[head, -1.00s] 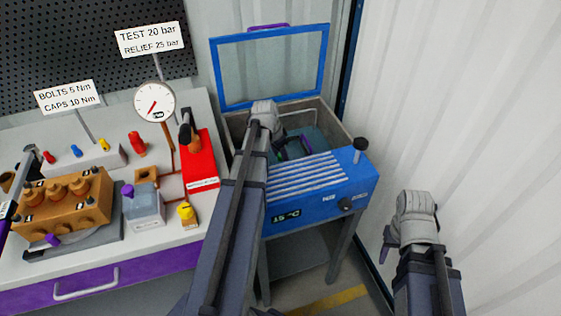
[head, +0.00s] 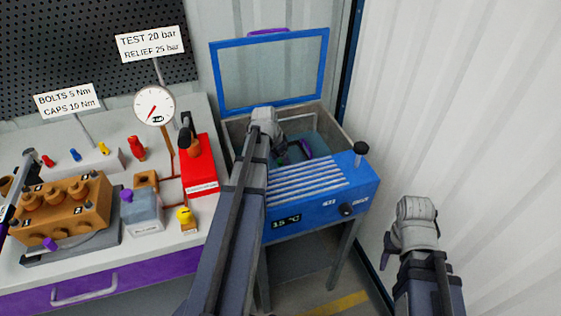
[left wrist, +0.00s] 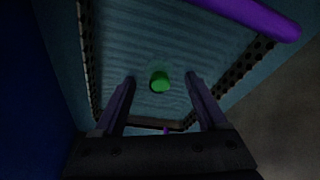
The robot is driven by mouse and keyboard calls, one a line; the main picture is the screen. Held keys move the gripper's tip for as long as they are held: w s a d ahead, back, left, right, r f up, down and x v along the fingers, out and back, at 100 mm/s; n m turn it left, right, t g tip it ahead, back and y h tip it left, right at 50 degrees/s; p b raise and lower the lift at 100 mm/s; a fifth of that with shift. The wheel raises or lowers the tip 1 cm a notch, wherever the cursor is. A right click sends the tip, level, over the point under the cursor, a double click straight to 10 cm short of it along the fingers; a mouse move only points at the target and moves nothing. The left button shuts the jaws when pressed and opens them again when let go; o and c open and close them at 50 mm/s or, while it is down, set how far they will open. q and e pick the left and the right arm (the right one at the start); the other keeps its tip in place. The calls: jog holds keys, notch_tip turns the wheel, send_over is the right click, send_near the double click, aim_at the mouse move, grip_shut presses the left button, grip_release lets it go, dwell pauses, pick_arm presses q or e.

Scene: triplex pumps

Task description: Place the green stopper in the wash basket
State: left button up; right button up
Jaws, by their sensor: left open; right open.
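The green stopper (left wrist: 159,80) lies inside the wash basket (left wrist: 88,60), over its ribbed floor, in the left wrist view. It sits between and beyond the two open fingers of my left gripper (left wrist: 158,82), and I see no finger touching it. In the head view my left gripper (head: 284,150) reaches down into the open blue washer (head: 318,190), and my arm hides much of the basket. The basket's purple handle shows in the left wrist view (left wrist: 255,15). My right gripper (head: 388,256) is open and empty, right of the washer.
The washer's lid (head: 270,70) stands open behind the tank. The bench (head: 170,245) on the left holds a pump (head: 65,212), a red box (head: 198,165), a gauge (head: 154,105) and a yellow stopper (head: 184,215). A corrugated wall (head: 460,120) bounds the right side.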

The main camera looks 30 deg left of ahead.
pick_arm(q)
jog(key=shift+r, duration=0.15)
jog(key=d+p+v, duration=0.1)
jog(key=p+v, duration=1)
jog(key=v, duration=0.1)
jog(key=shift+a+p, duration=0.4)
jog(key=shift+a, duration=0.05)
dwell(0.6)
